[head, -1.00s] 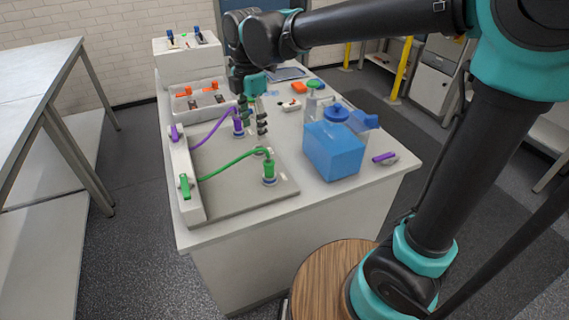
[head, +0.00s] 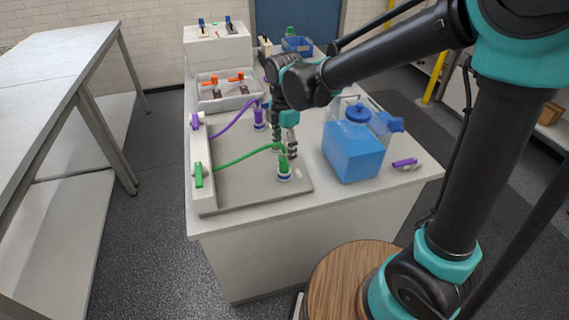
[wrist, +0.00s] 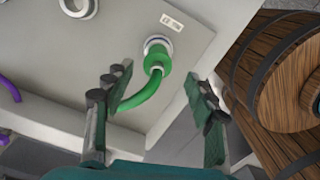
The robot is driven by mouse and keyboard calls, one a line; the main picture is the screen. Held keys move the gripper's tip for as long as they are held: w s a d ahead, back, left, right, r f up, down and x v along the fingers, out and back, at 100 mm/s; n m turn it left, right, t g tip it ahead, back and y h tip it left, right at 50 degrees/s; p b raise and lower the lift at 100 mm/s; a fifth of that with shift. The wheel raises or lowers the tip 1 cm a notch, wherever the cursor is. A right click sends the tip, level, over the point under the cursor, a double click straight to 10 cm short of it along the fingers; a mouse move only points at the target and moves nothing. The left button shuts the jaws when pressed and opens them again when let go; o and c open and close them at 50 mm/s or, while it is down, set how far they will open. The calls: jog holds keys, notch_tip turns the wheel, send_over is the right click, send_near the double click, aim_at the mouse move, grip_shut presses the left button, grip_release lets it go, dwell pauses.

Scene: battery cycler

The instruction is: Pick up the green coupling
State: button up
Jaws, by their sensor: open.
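The green coupling (head: 283,166) stands upright on a round fitting at the front right of the grey plate, with a green hose running left from it. In the wrist view the coupling (wrist: 157,60) sits in its ringed socket, beyond and between my spread fingers. My gripper (head: 285,151) is open and empty, pointing down just behind the coupling in the head view. The fingers (wrist: 160,88) show no contact with it. The hose curves down between them in the wrist view.
A purple coupling (head: 259,118) with its hose stands farther back on the plate (head: 240,190). A blue container (head: 352,152) stands close on the right, beside a purple-topped small item (head: 405,163). A green handle (head: 198,175) sits on the left rail.

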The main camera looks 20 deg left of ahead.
aim_at(284, 162)
jog(key=shift+w+a+f, duration=0.1)
jog(key=shift+w+f, duration=0.05)
jog(key=shift+f, duration=2.85)
grip_shut()
